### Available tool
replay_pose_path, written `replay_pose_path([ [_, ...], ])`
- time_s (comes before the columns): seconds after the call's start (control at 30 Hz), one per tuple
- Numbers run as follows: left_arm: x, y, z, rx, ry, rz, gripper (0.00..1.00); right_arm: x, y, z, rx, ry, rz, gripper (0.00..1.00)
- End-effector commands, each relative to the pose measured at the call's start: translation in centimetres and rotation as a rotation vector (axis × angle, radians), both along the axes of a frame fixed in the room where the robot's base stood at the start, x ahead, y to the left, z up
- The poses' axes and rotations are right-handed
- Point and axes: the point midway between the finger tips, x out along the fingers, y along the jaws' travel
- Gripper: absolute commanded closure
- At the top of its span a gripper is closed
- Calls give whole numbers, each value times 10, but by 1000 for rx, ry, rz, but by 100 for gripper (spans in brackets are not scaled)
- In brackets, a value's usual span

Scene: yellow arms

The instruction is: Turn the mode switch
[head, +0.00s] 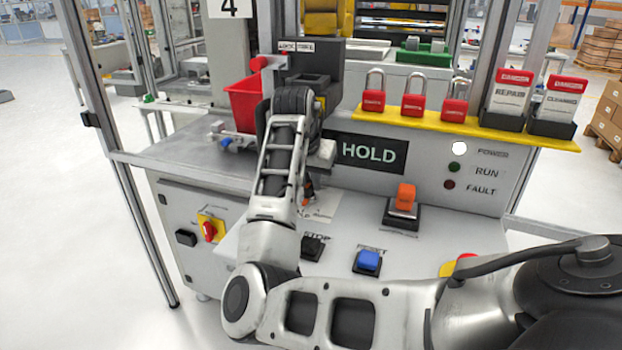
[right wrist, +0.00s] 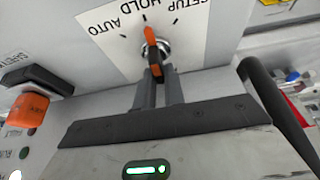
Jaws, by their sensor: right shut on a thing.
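The mode switch (right wrist: 152,47) has an orange handle on a round metal base, on a white label plate (right wrist: 105,45) marked AUTO, HOLD and SETUP, upside down in the right wrist view. The orange end points up in that view, close to the middle tick mark. My right gripper (right wrist: 159,74) is shut on the lower part of the handle. In the head view my right arm reaches in from the right and hides most of the switch; part of the label plate (head: 323,207) shows. The display (head: 368,151) reads HOLD. My left gripper is out of view.
On the sloped panel are a blue RESET button (head: 367,261), a black STOP button (head: 312,247) and an orange rocker switch (head: 405,198). Red padlocks (head: 412,106) stand on a yellow shelf (head: 389,119) above. A red bin (head: 243,104) stands left of my forearm.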

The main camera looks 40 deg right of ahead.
Motion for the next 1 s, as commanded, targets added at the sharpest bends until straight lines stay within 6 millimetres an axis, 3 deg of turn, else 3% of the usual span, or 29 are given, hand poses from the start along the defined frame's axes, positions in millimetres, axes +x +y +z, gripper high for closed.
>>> replay_pose_path([
  [0.5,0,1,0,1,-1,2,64,0,1,0,2,-1,22,100],
  [0.53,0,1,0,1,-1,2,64,0,1,0,2,-1,22,84],
  [0.6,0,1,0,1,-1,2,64,0,1,0,2,-1,22,67],
  [1.0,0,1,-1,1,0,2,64,-1,3,8,0,-2,21,67],
])
